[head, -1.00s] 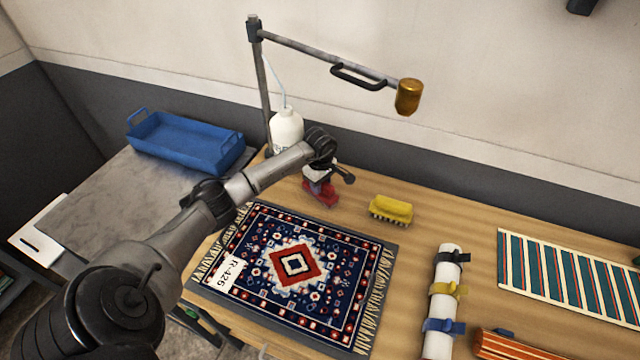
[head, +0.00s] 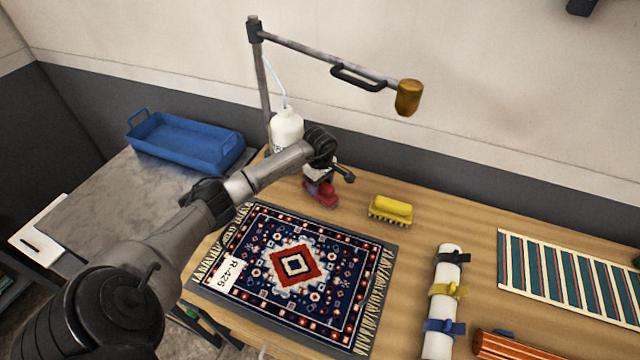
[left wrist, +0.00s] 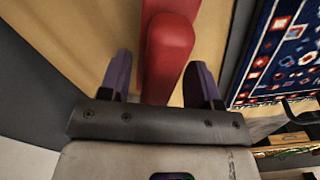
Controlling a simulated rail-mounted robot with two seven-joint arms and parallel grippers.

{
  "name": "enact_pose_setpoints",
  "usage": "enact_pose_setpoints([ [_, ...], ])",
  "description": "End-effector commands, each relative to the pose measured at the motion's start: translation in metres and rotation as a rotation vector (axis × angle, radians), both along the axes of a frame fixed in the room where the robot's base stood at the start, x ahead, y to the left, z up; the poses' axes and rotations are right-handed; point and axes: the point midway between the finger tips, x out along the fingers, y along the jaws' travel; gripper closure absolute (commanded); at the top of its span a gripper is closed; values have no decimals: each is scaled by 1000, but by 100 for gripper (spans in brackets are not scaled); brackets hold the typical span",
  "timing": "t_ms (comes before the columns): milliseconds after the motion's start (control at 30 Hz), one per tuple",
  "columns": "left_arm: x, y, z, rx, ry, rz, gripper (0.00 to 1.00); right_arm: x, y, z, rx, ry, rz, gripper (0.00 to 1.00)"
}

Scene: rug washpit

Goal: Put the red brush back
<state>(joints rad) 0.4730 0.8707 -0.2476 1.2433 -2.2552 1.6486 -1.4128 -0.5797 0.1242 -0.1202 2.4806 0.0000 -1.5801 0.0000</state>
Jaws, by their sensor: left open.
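The red brush (head: 322,194) lies on the wooden table behind the patterned rug, next to the yellow brush. My left gripper (head: 318,184) is right at it, from above. In the left wrist view the red brush (left wrist: 168,50) lies between the two open purple fingers of my left gripper (left wrist: 160,80). Gaps show between the brush and both fingers. In the head view the gripper hides part of the brush. My right gripper is not in view.
A yellow brush (head: 391,208) is to the right. A white bottle (head: 286,128) stands behind my left arm. The rug (head: 296,270) lies in front. A blue tray (head: 185,142) is at the left; a rolled white rug (head: 441,310) is at the right.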

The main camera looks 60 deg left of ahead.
Motion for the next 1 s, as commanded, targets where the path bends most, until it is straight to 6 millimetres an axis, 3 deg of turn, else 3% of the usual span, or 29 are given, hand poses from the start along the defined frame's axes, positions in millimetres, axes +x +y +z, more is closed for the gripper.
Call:
enact_pose_setpoints([
  [500,0,2,92,4,-3,1,43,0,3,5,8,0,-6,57],
  [700,0,1,110,2,-3,0,43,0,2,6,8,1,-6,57],
  [1000,0,1,115,1,-1,0,43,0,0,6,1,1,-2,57],
])
